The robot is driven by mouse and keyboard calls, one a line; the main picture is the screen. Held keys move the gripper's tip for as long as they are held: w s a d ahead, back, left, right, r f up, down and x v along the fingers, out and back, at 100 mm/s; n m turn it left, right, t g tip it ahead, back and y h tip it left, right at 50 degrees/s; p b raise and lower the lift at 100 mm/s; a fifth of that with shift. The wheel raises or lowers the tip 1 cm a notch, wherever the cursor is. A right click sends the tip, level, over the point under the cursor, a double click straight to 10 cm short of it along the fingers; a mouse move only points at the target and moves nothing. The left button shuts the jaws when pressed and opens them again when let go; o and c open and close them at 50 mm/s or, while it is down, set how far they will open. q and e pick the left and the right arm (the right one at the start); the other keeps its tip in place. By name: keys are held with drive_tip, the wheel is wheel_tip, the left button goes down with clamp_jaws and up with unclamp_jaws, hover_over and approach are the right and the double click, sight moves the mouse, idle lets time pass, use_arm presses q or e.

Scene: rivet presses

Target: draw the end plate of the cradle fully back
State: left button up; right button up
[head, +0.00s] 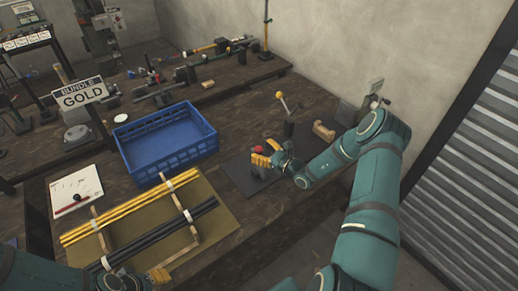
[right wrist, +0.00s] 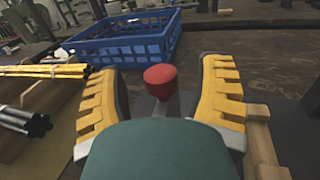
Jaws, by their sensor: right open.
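A red knob (right wrist: 160,82) on a short grey stem stands between the two yellow fingers of my right gripper (right wrist: 160,95) in the right wrist view. The fingers are open on either side of it, with gaps showing. In the head view my right gripper (head: 262,160) is over the dark base plate (head: 238,174), and the red knob (head: 258,149) shows just by its fingers. I cannot clearly make out the cradle's end plate; the gripper and wrist cover that area. My left gripper (head: 158,274) shows only partly at the bottom edge.
A blue crate (head: 165,165) is to the left. Yellow rods (head: 130,208) and black rods (head: 160,233) lie on wooden bars in front. A wall bounds the bench at right.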

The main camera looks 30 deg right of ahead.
drive_tip(key=shift+w+a, duration=0.2)
drive_tip(key=shift+w, duration=0.4)
clamp_jaws()
